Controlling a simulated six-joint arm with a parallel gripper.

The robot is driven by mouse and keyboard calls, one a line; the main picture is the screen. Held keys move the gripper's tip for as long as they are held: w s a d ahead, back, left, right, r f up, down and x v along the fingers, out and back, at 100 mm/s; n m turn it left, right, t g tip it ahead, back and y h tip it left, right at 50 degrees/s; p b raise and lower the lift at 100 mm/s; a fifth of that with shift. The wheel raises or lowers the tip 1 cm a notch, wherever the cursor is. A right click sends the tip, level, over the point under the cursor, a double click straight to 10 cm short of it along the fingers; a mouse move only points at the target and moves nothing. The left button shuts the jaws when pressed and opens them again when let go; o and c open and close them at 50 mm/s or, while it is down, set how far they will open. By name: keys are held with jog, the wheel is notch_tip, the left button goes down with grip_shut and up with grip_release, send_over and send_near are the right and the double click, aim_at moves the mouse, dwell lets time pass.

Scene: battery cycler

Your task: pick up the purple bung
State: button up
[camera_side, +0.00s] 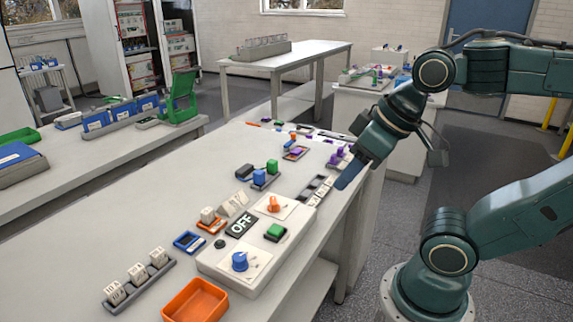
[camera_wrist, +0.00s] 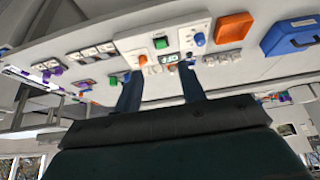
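Small purple pieces (camera_side: 338,156) stand in a holder near the table's right edge in the side view, just left of my gripper (camera_side: 347,180). Another small purple piece (camera_side: 297,150) lies on a tray a little further left. I cannot tell which of these is the purple bung. In the wrist view purple pieces (camera_wrist: 57,71) show at the far left, outside my fingers. In that view my gripper (camera_wrist: 161,75) has its two blue fingers well apart with nothing held between them. In the side view the fingers point down and left over the table edge.
An orange tray (camera_side: 196,300) and a rack of white blocks (camera_side: 139,275) are in front. A holder with blue and green pieces (camera_side: 260,176) stands mid-table.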

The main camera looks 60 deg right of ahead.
jog(key=w+d+r+m+g+h, duration=0.1)
jog(key=w+d+r+m, duration=0.25)
jog(key=w, duration=0.25)
jog(key=w+d+r+m+g, duration=0.1)
jog(key=w+d+r+m, duration=0.15)
jog(key=w+d, duration=0.3)
jog(key=w+d+m+g, duration=0.1)
jog(key=w+d+m, duration=0.3)
jog(key=w+d, duration=0.55)
jog(key=m+g+y, duration=0.1)
jog(key=m+g, duration=0.2)
jog(key=m, duration=0.5)
send_over(340, 148)
notch_tip(340, 148, down, 13)
jog(key=shift+f, duration=0.2)
jog(key=shift+a+f, duration=0.15)
jog(key=shift+f, duration=6.65)
